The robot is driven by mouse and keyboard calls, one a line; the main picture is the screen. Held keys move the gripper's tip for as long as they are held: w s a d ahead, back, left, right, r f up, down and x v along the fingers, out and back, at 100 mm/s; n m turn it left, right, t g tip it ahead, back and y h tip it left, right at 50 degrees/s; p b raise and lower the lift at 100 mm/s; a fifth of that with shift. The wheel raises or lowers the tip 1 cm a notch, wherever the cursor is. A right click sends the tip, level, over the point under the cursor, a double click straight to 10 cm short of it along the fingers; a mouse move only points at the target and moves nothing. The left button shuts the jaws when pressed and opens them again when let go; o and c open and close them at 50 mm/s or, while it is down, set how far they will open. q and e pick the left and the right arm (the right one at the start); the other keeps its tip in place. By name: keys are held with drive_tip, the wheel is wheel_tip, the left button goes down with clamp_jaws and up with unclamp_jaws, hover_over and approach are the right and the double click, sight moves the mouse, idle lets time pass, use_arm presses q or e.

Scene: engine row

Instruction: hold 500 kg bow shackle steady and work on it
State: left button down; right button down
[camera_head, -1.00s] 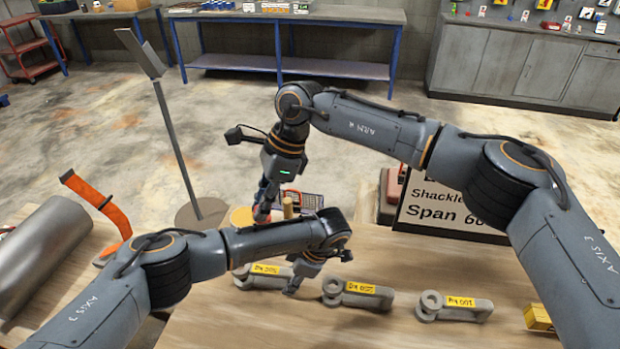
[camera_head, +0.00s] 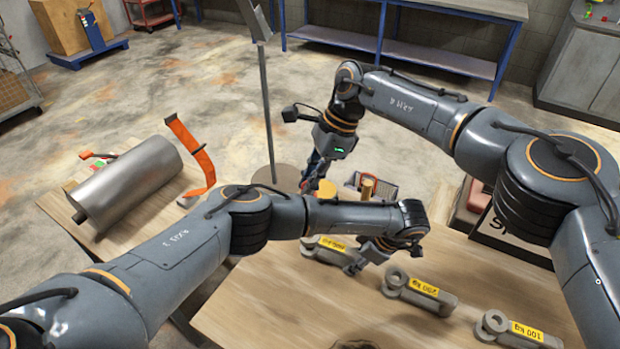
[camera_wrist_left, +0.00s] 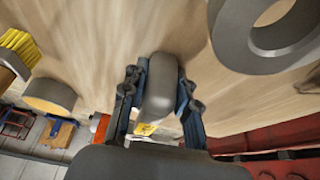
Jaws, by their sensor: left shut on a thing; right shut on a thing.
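The 500 kg bow shackle (camera_head: 325,246) is grey with a yellow label and lies on the wooden table. My left gripper (camera_head: 358,266) is at its right end in the head view. In the left wrist view, the fingers (camera_wrist_left: 158,110) are closed on both sides of the shackle's grey bar (camera_wrist_left: 160,88), with a bit of yellow label below. My right gripper (camera_head: 308,184) points down beyond my left forearm, shut on a small item whose kind I cannot tell. My left forearm hides part of the table.
The 200 kg shackle (camera_head: 420,291) and the 100 kg shackle (camera_head: 517,329) lie to the right. A yellow round thing (camera_head: 326,190) and a wooden cylinder (camera_head: 368,187) are near my right gripper. A metal cylinder (camera_head: 130,186) and an orange strap (camera_head: 193,150) are at left.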

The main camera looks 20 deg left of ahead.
drive_tip(key=shift+f, duration=3.05)
wheel_tip(320, 180, down, 8)
drive_tip(key=shift+r, duration=0.15)
idle(2.1)
drive_tip(key=c, duration=1.3)
unclamp_jaws()
drive_tip(key=v, duration=1.2)
drive_tip(key=shift+s, duration=0.1)
use_arm(q)
drive_tip(key=c, duration=0.9)
unclamp_jaws()
drive_tip(key=shift+c, duration=0.2)
